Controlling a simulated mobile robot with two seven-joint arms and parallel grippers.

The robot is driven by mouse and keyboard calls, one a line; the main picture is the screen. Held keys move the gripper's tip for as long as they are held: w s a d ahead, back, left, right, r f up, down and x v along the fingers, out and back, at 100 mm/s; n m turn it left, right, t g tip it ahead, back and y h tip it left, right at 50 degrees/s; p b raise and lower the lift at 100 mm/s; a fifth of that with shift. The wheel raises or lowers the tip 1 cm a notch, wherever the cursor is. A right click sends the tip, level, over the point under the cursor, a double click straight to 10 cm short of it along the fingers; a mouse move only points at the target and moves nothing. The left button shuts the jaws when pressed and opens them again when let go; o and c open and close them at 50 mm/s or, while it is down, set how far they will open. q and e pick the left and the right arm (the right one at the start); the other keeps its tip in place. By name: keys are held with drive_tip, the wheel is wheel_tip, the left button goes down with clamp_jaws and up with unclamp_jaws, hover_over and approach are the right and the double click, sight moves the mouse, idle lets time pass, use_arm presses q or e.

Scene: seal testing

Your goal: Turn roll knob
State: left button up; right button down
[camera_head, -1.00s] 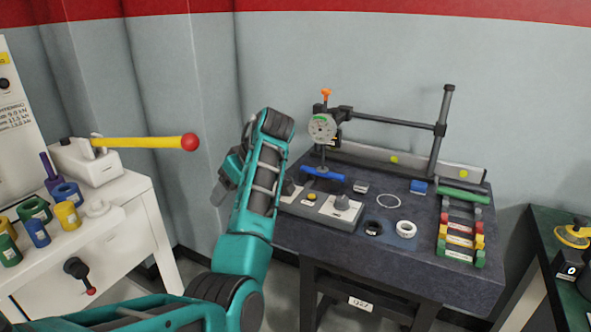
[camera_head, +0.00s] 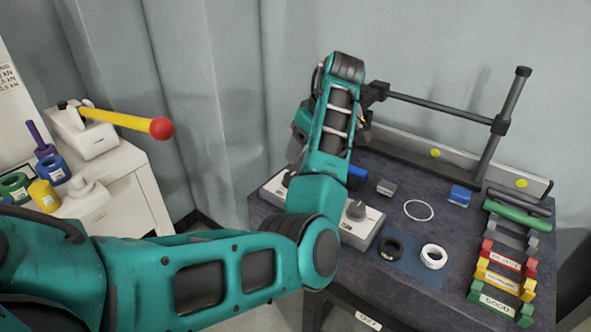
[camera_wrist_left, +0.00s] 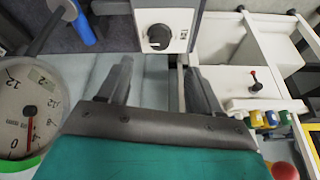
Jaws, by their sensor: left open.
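A grey control box (camera_head: 362,232) sits at the front left of the dark bench. One dark knob (camera_head: 356,209) stands on its right end, and another knob (camera_head: 289,179) is at its left end. My left arm crosses the box's middle and hides my gripper's fingers in the head view. In the left wrist view, my left gripper (camera_wrist_left: 157,66) is open and empty. A round dark knob (camera_wrist_left: 159,37) on a light panel lies beyond the fingertips, roughly centred between them and apart from them. I cannot tell which box knob this is.
A dial gauge (camera_wrist_left: 27,112) is close on the left of the wrist view. A stand with a dark bar (camera_head: 440,107) rises behind. Rings, including a white one (camera_head: 433,256), and coloured blocks lie to the right. A yellow lever with red ball (camera_head: 161,128) is at left.

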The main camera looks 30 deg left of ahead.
sight(291, 176)
use_arm(q)
drive_tip(key=x, duration=1)
drive_tip(key=c, duration=1.1)
drive_tip(key=shift+o, duration=0.2)
